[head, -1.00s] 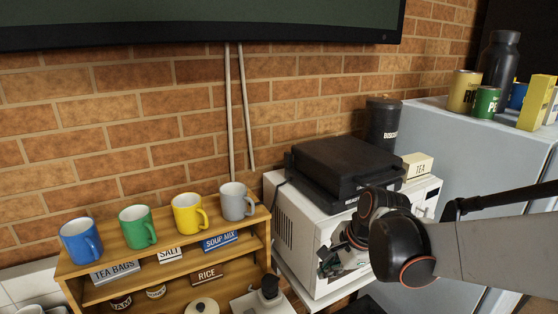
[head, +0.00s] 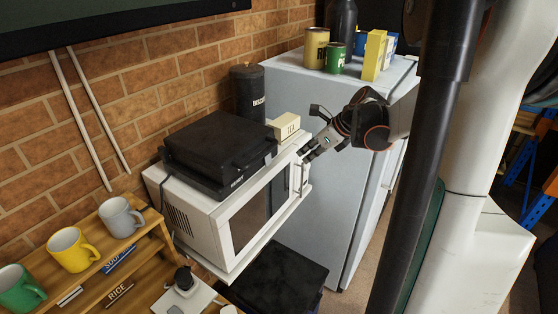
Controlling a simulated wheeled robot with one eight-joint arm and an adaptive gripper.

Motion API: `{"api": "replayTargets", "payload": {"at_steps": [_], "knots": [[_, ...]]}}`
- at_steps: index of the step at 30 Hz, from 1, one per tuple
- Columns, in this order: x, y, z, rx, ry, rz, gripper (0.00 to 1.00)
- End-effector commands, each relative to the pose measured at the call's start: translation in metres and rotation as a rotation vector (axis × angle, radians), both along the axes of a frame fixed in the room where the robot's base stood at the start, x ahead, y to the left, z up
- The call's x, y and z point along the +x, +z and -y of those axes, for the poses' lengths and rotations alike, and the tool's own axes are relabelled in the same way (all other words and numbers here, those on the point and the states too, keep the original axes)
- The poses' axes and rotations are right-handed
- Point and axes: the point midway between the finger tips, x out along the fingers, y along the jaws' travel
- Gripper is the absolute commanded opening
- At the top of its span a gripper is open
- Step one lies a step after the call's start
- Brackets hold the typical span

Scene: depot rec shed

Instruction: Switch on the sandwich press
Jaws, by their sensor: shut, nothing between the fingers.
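The black sandwich press (head: 218,148) sits with its lid down on top of the white microwave (head: 240,220). Its front edge faces the lower right, and I cannot make out a switch or lamp on it. My gripper (head: 306,156) is shut and empty. It is to the right of the press, near the microwave's right front end and just right of the tea box (head: 284,127). I cannot tell whether it touches the microwave. My arm reaches in from the right, in front of the fridge.
The grey fridge (head: 320,130) stands to the right, with tins, a dark bottle (head: 341,28) and boxes on top. A dark biscuit canister (head: 247,92) is behind the press. A wooden shelf with mugs (head: 122,217) is at lower left. A black box-like thing (head: 268,279) is below the microwave.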

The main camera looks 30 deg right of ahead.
Motion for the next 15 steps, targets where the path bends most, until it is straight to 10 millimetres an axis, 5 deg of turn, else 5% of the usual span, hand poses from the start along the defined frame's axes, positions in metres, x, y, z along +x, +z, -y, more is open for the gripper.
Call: {"api": "replayTargets", "payload": {"at_steps": [8, 15], "knots": [[0.002, -0.003, -0.001, -0.002, 0.002, 0.0, 0.0], [0.019, -0.027, -0.009, -0.002, 0.005, 0.0, 0.0]]}}
